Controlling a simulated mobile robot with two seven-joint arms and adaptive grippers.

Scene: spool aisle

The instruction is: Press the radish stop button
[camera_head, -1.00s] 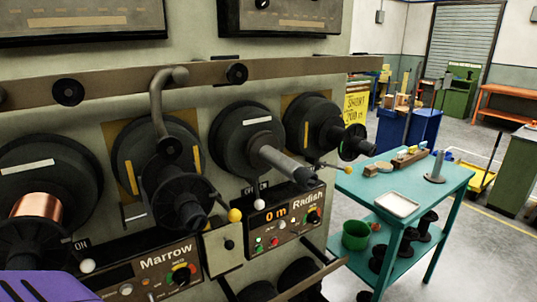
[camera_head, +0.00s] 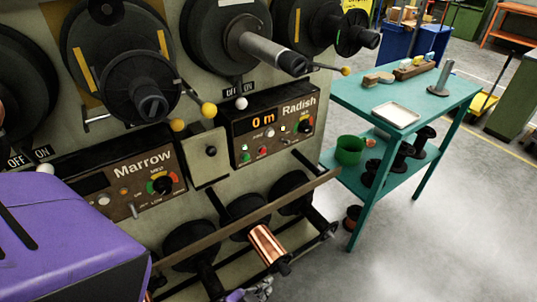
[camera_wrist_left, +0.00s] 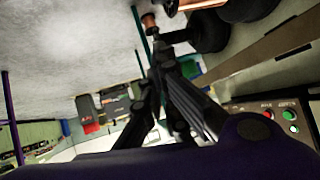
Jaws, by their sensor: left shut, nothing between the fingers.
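The Radish panel (camera_head: 285,112) is on the machine's face, with its display reading 0 m. A small red button (camera_head: 262,151), its label too small to read, sits on its lower part beside a green one (camera_head: 245,157). The purple part at the lower left is my left arm. Only a little of my left gripper (camera_head: 262,288) shows at the bottom edge, below the panel and apart from it. In the left wrist view the gripper (camera_wrist_left: 158,48) is shut and empty; a red button (camera_wrist_left: 268,114) and a green button (camera_wrist_left: 290,116) show at the right.
The Marrow panel (camera_head: 143,178) lies left of the Radish panel, with a plate (camera_head: 208,153) between. A rail (camera_head: 255,215) and a copper spool (camera_head: 266,247) stick out below. Spools and levers overhang the panels. A teal table (camera_head: 440,103) stands right; floor before it is clear.

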